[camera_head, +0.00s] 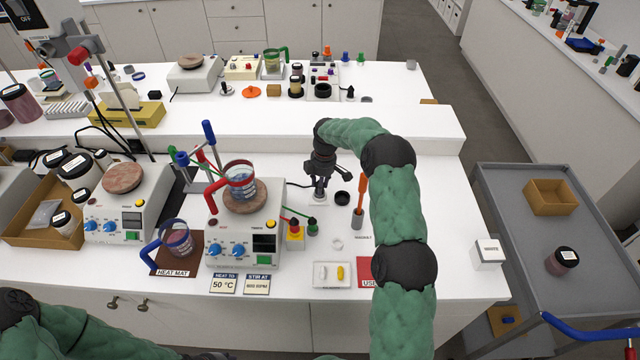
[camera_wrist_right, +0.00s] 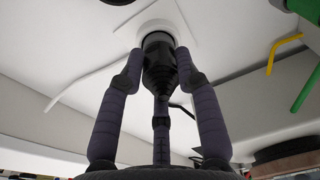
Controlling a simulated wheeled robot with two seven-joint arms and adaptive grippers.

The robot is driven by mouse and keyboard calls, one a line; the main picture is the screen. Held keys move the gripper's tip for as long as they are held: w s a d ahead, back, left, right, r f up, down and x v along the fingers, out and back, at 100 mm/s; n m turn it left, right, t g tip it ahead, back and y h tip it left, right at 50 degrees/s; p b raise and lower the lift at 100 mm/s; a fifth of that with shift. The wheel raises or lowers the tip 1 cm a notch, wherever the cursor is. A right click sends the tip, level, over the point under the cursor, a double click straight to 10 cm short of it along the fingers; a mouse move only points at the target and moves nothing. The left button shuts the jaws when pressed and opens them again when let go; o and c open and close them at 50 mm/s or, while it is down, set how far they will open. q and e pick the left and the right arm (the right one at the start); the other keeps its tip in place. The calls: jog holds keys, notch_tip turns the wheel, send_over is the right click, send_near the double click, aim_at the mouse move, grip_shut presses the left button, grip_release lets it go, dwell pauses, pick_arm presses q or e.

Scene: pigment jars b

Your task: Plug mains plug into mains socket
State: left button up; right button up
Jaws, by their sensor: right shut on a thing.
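In the head view my right gripper (camera_head: 319,182) points down over the white socket plate (camera_head: 318,199) on the bench and hides most of the plug. A dark cable (camera_head: 298,184) runs left from there towards the hotplate.
The hotplate (camera_head: 233,235) with a red-handled beaker (camera_head: 240,180) stands left of the socket. A small black ring (camera_head: 342,198) and an orange-handled tool (camera_head: 360,200) stand close on its right. A raised white shelf (camera_head: 270,128) lies behind.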

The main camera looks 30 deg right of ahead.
jog(key=shift+f, duration=0.5)
jog(key=o, duration=1.2)
jog(key=r, duration=0.8)
jog(key=d+r, duration=0.1)
jog(key=r, duration=0.3)
jog(key=shift+s, duration=0.2)
